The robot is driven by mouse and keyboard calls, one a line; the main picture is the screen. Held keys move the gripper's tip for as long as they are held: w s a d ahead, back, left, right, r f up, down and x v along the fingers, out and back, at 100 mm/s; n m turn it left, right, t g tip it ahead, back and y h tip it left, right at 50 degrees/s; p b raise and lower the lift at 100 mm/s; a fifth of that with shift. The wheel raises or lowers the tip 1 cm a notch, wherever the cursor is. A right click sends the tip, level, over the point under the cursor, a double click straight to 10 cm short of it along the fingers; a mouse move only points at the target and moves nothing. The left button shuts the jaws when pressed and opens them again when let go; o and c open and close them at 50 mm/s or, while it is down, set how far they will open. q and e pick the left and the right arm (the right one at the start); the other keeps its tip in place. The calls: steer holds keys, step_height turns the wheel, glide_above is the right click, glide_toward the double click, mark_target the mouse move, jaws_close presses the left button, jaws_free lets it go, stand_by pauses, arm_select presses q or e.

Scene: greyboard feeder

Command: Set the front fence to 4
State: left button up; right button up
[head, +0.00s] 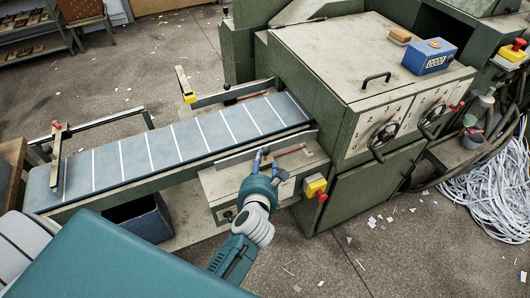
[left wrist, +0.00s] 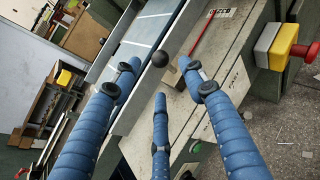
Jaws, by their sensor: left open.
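The front fence (head: 240,157) is a grey metal strip along the near side of the feeder belt. It also shows in the left wrist view (left wrist: 127,90). A black ball knob (left wrist: 160,59) stands beside the fence. My left gripper (head: 265,151) is above the near ledge by the fence. In the left wrist view its blue fingers (left wrist: 160,72) are spread, with the knob showing between and beyond their tips. I cannot tell whether any finger touches it. A thin red strip (left wrist: 204,35) lies on the ledge past the knob. Scale numbers are too small to read. My right gripper is out of view.
The blue belt (head: 135,156) with white lines runs left from the green machine (head: 325,70). A yellow box with a red button (head: 316,187) sits right of my gripper. A dark bin (head: 140,217) stands below the belt. Paper scraps litter the floor.

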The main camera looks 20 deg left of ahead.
mark_target(265, 153)
arm_select(q)
steer(key=x, duration=0.7)
steer(key=shift+w+a+f, duration=0.1)
steer(key=shift+w+a, duration=0.05)
steer(key=shift+w, duration=0.05)
jaws_close()
